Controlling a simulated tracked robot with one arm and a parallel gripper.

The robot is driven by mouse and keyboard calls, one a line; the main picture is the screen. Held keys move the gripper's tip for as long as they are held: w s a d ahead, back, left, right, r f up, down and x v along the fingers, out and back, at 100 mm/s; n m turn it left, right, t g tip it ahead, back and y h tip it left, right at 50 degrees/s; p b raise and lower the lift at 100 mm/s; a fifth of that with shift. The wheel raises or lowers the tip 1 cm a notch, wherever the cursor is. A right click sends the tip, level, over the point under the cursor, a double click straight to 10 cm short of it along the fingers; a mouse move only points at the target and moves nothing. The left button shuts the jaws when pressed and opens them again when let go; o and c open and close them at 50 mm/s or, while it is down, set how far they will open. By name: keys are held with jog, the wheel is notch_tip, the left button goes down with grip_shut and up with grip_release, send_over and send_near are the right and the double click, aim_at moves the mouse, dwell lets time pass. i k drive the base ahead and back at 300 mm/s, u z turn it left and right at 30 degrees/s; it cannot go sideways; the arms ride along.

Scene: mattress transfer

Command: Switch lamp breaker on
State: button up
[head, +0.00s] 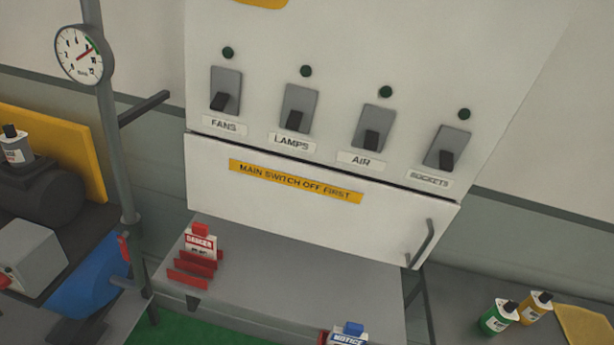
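A white electrical panel (345,60) fills the upper middle of the head view, tilted in the picture. It carries a row of grey breakers with black levers, each with a dark green round light above and a label below. The lamps breaker (299,108) is second from the left, above the label "LAMPS" (291,142). Its black lever points down, and its light (306,71) looks dark. The fans breaker (226,89) is to its left, the air breaker (373,128) and the sockets breaker (447,148) to its right; their levers also point down. My gripper is not in view.
A white cover (300,205) with a yellow strip "MAIN SWITCH OFF FIRST" and a handle (421,243) sits below the breakers. A grey shelf (290,285) holds red tags. A pipe with a gauge (84,54) stands left. Bottles (497,317) stand lower right.

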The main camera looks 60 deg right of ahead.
aim_at(294, 118)
jog(key=z, duration=0.45)
jog(key=k, duration=1.15)
jog(key=z, duration=0.55)
jog(key=i, duration=0.75)
jog(key=z, duration=0.25)
